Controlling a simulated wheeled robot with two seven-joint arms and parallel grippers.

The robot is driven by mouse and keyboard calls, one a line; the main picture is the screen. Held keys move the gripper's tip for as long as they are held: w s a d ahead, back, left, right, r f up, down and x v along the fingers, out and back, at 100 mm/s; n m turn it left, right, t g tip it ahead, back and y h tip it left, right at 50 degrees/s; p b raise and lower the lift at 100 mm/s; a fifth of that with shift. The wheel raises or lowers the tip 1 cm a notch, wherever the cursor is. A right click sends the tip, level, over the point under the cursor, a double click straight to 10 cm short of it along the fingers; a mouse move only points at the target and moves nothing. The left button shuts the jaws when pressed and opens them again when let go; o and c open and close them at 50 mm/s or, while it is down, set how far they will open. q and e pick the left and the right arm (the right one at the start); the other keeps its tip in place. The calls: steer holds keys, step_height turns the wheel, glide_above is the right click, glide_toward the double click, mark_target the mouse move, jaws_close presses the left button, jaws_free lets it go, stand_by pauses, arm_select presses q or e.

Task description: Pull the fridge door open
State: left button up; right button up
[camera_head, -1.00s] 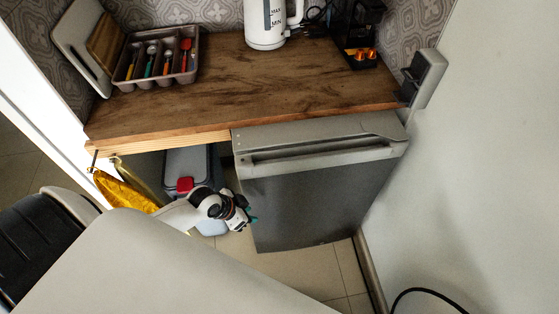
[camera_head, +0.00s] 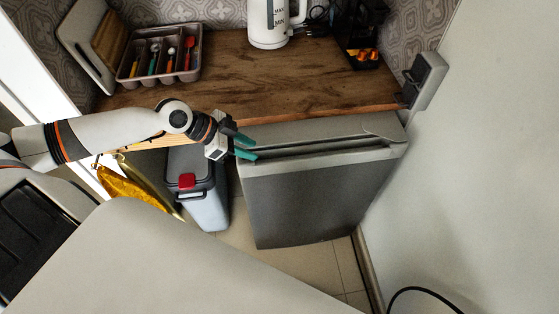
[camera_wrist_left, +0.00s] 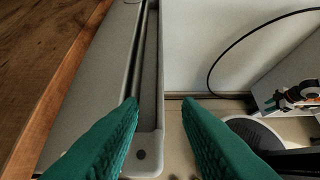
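The fridge (camera_head: 310,200) is a grey under-counter unit, and its door looks closed. A long recessed handle groove (camera_head: 320,148) runs along the door's top edge. My left gripper (camera_head: 243,146) is at the left end of that groove, with its teal fingers pointing right. In the left wrist view its fingers (camera_wrist_left: 158,105) are open and apart, on either side of the door's front lip (camera_wrist_left: 150,143). The groove (camera_wrist_left: 146,60) runs away ahead of them. Contact with the lip cannot be told. What looks like my right gripper (camera_wrist_left: 290,98) shows small at the right of that view.
The wooden counter (camera_head: 220,80) lies just above the fridge, with a cutlery tray (camera_head: 128,80) and a white kettle (camera_head: 267,25) on it. A grey bin (camera_head: 208,205) stands left of the fridge. A wall (camera_head: 480,150) is close on the right. Floor in front is partly clear.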

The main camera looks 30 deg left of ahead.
mark_target(279, 162)
arm_select(q)
steer(key=p+x, duration=0.1)
steer(key=x, duration=1)
steer(key=shift+w+d+f, duration=0.15)
steer(key=shift+d+f, duration=0.05)
steer(key=shift+d, duration=0.05)
jaws_close()
